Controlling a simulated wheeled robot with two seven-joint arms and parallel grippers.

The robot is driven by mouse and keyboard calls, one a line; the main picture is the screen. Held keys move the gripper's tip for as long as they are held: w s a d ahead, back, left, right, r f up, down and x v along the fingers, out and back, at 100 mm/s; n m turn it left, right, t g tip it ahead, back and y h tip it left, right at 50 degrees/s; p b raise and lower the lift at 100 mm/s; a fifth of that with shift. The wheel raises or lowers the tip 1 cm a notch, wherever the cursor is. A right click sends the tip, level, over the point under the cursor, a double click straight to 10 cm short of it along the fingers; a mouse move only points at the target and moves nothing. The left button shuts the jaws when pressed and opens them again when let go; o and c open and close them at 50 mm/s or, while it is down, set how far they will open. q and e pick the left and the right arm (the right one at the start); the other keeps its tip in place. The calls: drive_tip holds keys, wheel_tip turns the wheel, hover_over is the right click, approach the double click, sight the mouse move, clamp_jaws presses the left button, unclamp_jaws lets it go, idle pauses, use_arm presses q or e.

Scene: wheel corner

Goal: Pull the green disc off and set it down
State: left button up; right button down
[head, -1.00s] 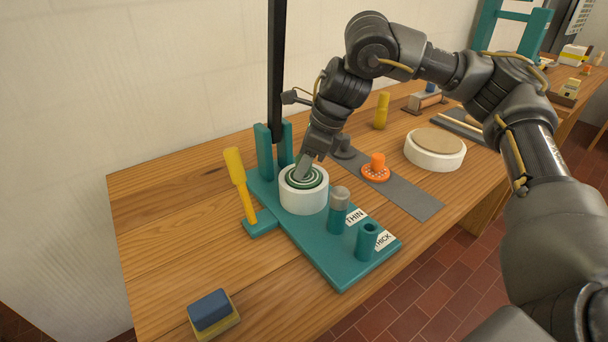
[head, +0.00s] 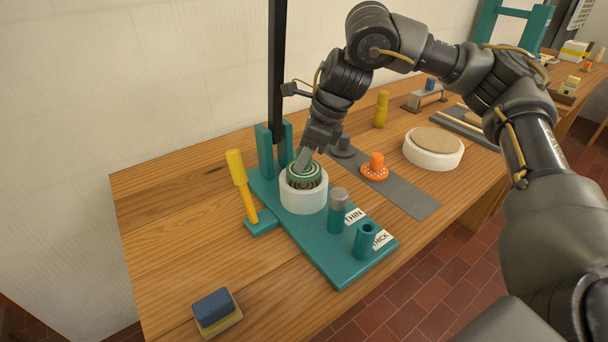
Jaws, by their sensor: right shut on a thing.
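The green disc (head: 303,175) shows pale rings on its top and sits raised and slightly tilted at the mouth of the white cylinder (head: 304,200). Darker, brownish parts show below it inside the cylinder. My right gripper (head: 304,160) reaches down from above and is shut on the disc's middle; its fingertips partly hide the disc. The cylinder stands on a teal base (head: 345,270) on the wooden table. My left gripper is not in view.
Teal posts marked THIN (head: 338,212) and THICK (head: 366,241) stand on the base. A yellow-handled lever (head: 241,182) is at left. A grey mat (head: 405,190) holds an orange knobbed disc (head: 375,170). A blue-and-yellow block (head: 213,310) lies in front; the table's left side is clear.

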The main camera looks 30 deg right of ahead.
sight(301, 149)
drive_tip(key=shift+r+p, duration=1.2)
drive_tip(key=shift+r, duration=0.3)
